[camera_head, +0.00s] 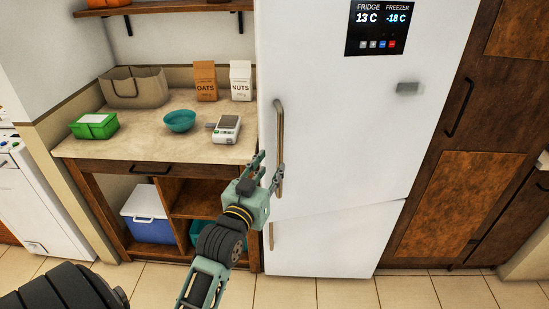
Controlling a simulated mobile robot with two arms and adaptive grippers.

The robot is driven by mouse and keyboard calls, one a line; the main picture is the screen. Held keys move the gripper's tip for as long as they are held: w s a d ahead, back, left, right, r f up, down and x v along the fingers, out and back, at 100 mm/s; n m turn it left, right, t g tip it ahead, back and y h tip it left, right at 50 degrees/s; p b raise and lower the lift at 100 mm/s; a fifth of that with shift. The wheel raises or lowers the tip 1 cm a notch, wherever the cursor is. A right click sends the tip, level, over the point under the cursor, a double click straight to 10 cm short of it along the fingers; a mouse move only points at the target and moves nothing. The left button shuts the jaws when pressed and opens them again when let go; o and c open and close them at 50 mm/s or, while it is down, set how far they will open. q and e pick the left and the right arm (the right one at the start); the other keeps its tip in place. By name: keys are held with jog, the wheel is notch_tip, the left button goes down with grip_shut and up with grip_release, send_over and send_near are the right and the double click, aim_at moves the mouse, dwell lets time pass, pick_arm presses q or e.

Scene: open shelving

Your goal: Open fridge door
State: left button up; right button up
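The white fridge (345,130) stands upright in the middle of the head view, with its upper door shut against the frame. A long vertical handle (279,125) runs along the left side of the upper door. A shorter handle (271,236) is on the lower freezer door. My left gripper (268,168) is at the lower part of the upper handle, with its fingers spread apart. One finger is left of the handle and the other is by its lower end; I cannot tell if they touch it. My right gripper is out of view.
A wooden counter (150,147) left of the fridge holds a bag (135,92), a green box (94,126), a teal bowl (180,121), a scale (227,130) and two cartons. A blue-and-white cooler (148,216) sits below. Brown cabinets (455,205) flank the fridge's right. The tiled floor in front looks clear.

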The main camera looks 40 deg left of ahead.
aim_at(279, 156)
pick_arm(q)
jog(key=p+x, duration=0.1)
jog(key=x, duration=0.6)
jog(key=shift+w+f, duration=0.1)
jog(key=shift+w, duration=0.2)
grip_shut()
